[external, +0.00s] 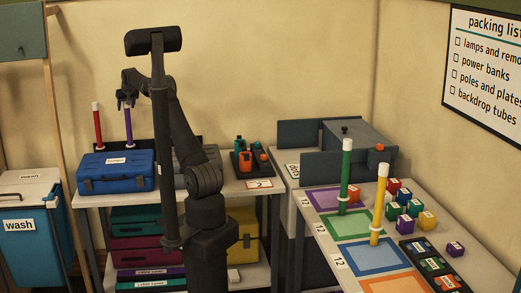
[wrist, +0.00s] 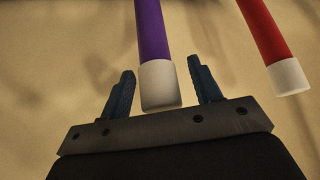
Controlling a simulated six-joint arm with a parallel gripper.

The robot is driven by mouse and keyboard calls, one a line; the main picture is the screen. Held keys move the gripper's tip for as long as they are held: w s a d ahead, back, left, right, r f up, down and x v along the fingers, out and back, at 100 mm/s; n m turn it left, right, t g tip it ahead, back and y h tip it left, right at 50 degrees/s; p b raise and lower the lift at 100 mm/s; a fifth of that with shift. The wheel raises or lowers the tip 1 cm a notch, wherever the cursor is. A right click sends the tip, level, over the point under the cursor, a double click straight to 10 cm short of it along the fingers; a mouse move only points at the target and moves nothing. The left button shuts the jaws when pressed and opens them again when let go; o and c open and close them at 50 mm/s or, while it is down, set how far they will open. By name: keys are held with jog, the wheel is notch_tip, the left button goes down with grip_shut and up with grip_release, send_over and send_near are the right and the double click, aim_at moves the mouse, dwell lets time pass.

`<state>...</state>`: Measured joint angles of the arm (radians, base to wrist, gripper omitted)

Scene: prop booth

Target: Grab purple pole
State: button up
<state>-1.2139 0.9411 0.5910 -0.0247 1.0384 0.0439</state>
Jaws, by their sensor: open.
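The purple pole (external: 128,127) stands upright on the back-left table, behind the blue case. In the wrist view the purple pole (wrist: 152,40) has a white end cap that shows between the two fingers. My gripper (external: 124,100) is at the upper end of this pole. In the wrist view my gripper (wrist: 162,90) is open, with one dark blue finger on each side of the white cap and a gap on both sides. Whether the pole is level with the fingers in depth is hard to tell.
A red pole (external: 98,128) stands just left of the purple one; it also shows in the wrist view (wrist: 264,32). A blue case (external: 115,171) sits in front. Green (external: 345,175) and yellow (external: 380,205) poles stand on the right table among small coloured blocks.

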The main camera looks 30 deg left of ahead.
grip_shut()
jog(key=shift+r, duration=0.15)
